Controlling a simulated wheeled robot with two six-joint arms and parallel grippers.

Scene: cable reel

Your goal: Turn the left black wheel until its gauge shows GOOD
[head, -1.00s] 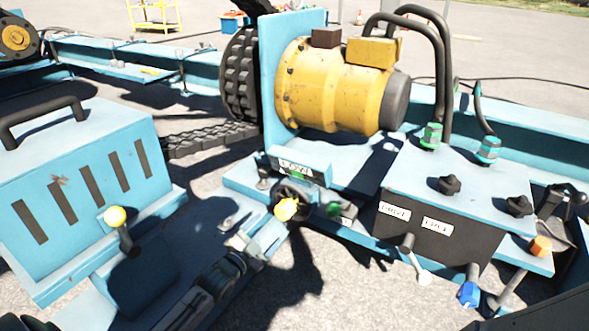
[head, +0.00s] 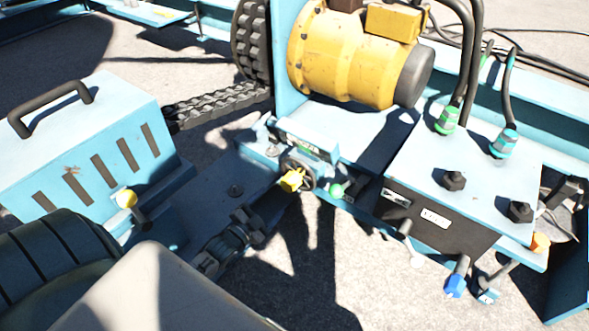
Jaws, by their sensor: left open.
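My right gripper is not in view.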

